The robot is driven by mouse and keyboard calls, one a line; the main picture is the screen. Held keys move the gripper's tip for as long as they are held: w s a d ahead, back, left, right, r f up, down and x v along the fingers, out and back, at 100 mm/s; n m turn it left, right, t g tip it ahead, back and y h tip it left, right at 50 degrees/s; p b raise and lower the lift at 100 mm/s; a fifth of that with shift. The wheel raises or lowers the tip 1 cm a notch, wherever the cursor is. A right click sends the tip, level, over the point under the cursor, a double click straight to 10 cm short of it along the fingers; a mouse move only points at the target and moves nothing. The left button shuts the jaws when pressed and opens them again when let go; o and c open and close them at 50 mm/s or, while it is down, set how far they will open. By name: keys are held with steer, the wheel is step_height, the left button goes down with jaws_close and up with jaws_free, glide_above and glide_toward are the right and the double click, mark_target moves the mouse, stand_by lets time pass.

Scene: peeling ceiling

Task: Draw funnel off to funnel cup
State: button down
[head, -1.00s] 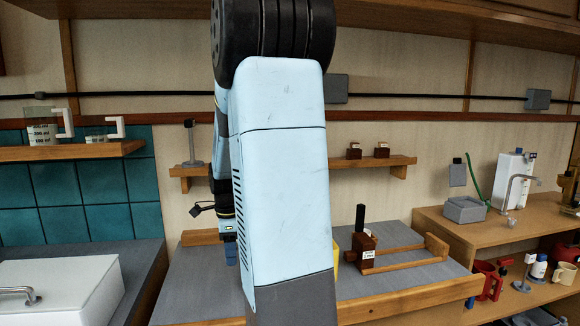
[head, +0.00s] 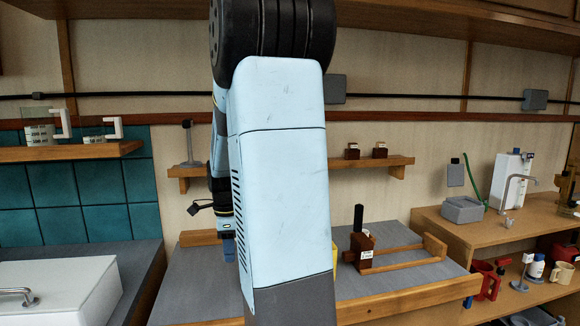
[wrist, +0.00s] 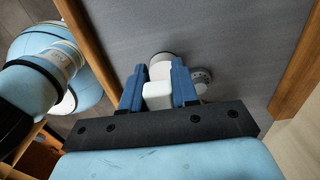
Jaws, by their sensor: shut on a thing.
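In the wrist view, my gripper (wrist: 158,88) has its two blue fingers shut on a white block-like piece (wrist: 157,96). A round pale part (wrist: 161,58) shows just beyond it; I take this to be the funnel, but its shape is mostly hidden. A grey disc with small holes (wrist: 203,76) lies beside the right finger; what it belongs to is unclear. In the head view, the blue fingers (head: 229,250) show low over the grey-topped table (head: 205,285), left of my arm. My arm hides what is held there. I cannot make out a funnel cup.
A dark-red block with a black post (head: 358,245) and a wooden frame (head: 415,252) stand on the table, right of my arm. A yellow thing (head: 335,258) is partly hidden behind the arm. A wall shelf (head: 350,165) holds a grey stand (head: 189,145) and two small brown blocks.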

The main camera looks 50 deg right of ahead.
steer(key=shift+r, duration=3.2)
steer(key=shift+f, duration=0.1)
